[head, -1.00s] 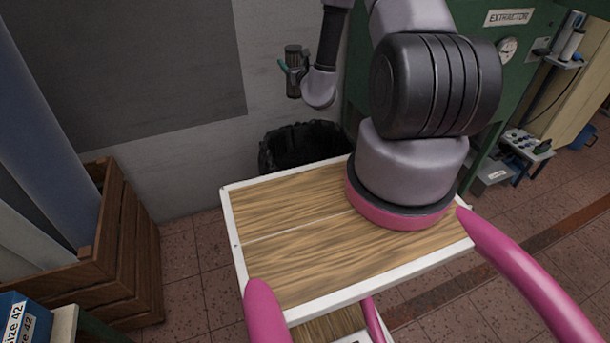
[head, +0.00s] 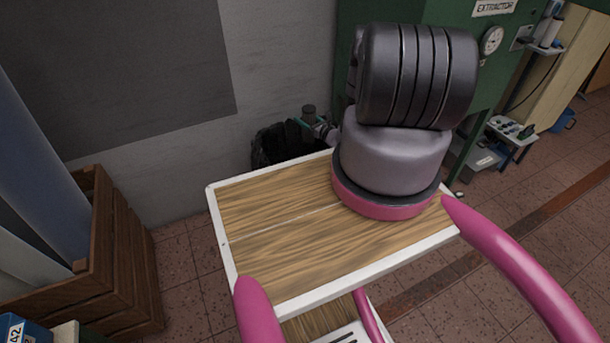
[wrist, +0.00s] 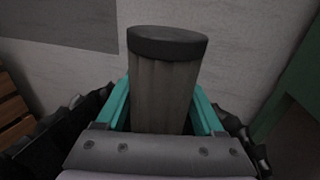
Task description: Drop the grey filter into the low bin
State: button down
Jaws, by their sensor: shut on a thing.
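The grey filter (head: 309,111), a cylinder with a dark cap, is in my gripper (head: 303,122). In the wrist view the filter (wrist: 163,95) stands roughly upright between the teal fingers of my gripper (wrist: 162,100), which are shut on it. The low bin (head: 272,150) is black with a crumpled liner, on the floor by the wall behind my wooden deck. The filter appears over the bin's opening. In the wrist view dark liner edges (wrist: 88,106) show on both sides of my gripper. The filter's lower end is hidden.
A wooden crate (head: 124,260) with tall rolls stands at the left. The green extractor cabinet (head: 400,12) is just right of the bin, behind my arm. A grey wall (head: 275,70) is close behind the bin. Tiled floor (head: 185,260) is clear between crate and deck.

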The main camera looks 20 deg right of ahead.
jog(key=shift+f, duration=1.65)
grip_release()
jog(key=shift+s, duration=0.1)
jog(key=v, duration=1)
jog(key=shift+s+d, duration=0.15)
jog(key=shift+s, duration=0.15)
